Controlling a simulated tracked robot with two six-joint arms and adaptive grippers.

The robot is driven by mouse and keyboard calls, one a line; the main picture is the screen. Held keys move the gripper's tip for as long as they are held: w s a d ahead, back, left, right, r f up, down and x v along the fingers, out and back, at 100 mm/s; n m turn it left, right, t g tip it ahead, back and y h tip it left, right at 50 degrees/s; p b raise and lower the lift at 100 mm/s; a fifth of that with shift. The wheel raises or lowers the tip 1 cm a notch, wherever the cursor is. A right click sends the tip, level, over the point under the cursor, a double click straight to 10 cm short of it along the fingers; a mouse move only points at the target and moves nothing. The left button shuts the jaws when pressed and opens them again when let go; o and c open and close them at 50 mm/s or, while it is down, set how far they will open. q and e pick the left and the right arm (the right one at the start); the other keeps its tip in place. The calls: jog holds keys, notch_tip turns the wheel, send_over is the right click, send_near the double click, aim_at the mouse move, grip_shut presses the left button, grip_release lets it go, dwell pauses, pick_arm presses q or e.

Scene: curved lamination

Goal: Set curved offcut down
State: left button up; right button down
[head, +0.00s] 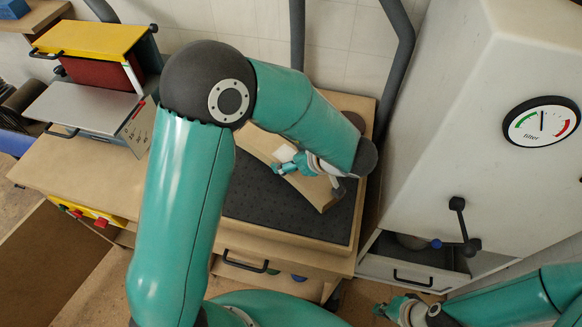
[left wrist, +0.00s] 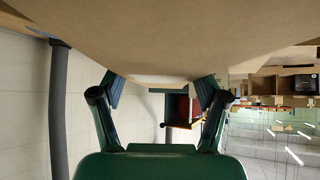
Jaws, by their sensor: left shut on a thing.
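The curved offcut (head: 260,145) is a light brown, wood-coloured piece above the dark perforated mat (head: 285,218) of the workbench. My left gripper (head: 284,163) is shut on it, with the arm reaching over from the left. My arm hides part of the offcut. In the left wrist view the offcut (left wrist: 170,35) fills the top, and the fingers (left wrist: 157,82) close in on its pale near edge. I cannot tell whether the offcut touches the mat. My right gripper (head: 397,310) is low at the bottom right, away from the offcut; its opening is unclear.
A yellow-topped machine (head: 90,37) with a grey plate (head: 82,108) stands on the bench's left. A white cabinet (head: 465,130) with a round filter gauge (head: 541,124) stands right. Dark hoses (head: 398,70) rise behind the bench. The mat's front part is clear.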

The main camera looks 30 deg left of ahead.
aim_at(318, 181)
pick_arm(q)
jog(key=shift+f, duration=2.15)
jog(key=o, duration=1.7)
jog(key=v, duration=1.1)
jog(key=shift+d, duration=0.1)
jog(key=shift+s+d+r, duration=0.15)
jog(key=shift+d+r, duration=0.15)
jog(key=shift+r, duration=0.05)
